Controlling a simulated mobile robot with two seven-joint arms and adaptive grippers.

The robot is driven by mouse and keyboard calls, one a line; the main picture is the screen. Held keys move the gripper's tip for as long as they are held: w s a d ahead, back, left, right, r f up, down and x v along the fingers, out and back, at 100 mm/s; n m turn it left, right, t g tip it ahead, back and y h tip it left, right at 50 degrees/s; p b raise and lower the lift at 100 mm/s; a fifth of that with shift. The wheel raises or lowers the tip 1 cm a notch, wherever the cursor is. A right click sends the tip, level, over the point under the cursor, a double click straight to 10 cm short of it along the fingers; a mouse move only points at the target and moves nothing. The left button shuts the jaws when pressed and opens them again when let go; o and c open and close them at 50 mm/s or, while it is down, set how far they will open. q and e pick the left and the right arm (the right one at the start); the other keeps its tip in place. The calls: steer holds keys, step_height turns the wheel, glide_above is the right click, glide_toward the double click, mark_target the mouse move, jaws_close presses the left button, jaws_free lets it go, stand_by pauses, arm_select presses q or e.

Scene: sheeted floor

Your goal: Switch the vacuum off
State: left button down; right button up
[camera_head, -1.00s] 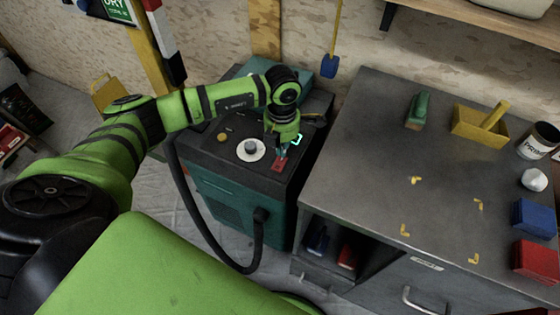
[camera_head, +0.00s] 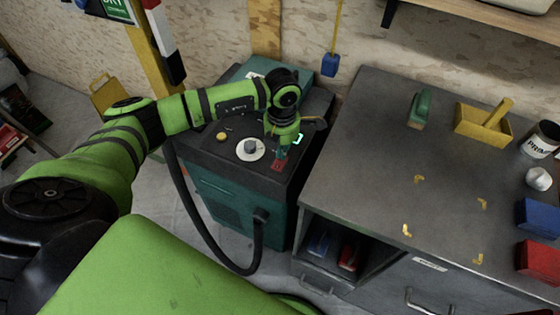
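The vacuum (camera_head: 232,199) is a dark green and black box with a black hose, standing left of the workbench. On its black top are a round white dial with a grey knob (camera_head: 250,148), a small orange-yellow button (camera_head: 222,136) and a red switch (camera_head: 278,166). My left gripper (camera_head: 283,152) points down over the right part of the top, with its fingertips at or just above the red switch. The fingers are small and partly hidden, so I cannot tell whether they touch it or are open. My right gripper is not in view.
The grey workbench (camera_head: 375,170) stands close to the right of the vacuum. On it are a green-handled tool (camera_head: 420,108), a yellow tray (camera_head: 484,127), a can, a white lump and blue and red boxes. The hose (camera_head: 190,205) hangs down the vacuum's front-left side.

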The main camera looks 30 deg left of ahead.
arm_select(q)
steer(key=shift+f+b, duration=0.45)
steer(key=shift+f, duration=0.1)
steer(key=shift+r+p, duration=2.45)
steer(key=shift+r, duration=1.15)
steer(key=shift+f, duration=0.15)
